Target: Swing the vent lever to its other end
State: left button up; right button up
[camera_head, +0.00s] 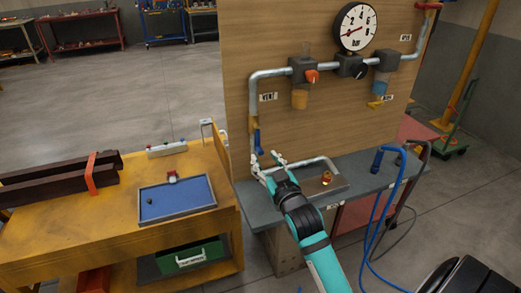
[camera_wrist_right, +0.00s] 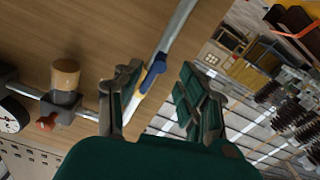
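The vent lever (camera_head: 257,140) is a blue handle on the vertical pipe at the left of the wooden panel. It points down along the pipe, just below a yellow part and under the VENT label (camera_head: 267,97). My right gripper (camera_head: 266,162) is just below the lever's lower end, fingers spread and pointing up at it. In the right wrist view the blue lever (camera_wrist_right: 152,75) shows between the two open fingers (camera_wrist_right: 160,82), nearer the left one. I see nothing held. Whether a finger touches the lever I cannot tell. My left gripper is not in view.
A round gauge (camera_head: 355,27) and pipes with an orange knob (camera_head: 312,76) are higher on the panel. A grey shelf (camera_head: 355,172) lies below it. A yellow bench (camera_head: 110,215) with a blue tray (camera_head: 178,199) stands left. A blue hose (camera_head: 375,215) hangs at right.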

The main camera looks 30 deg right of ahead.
aim_at(261, 150)
jog(key=shift+x, duration=2.25)
grip_shut()
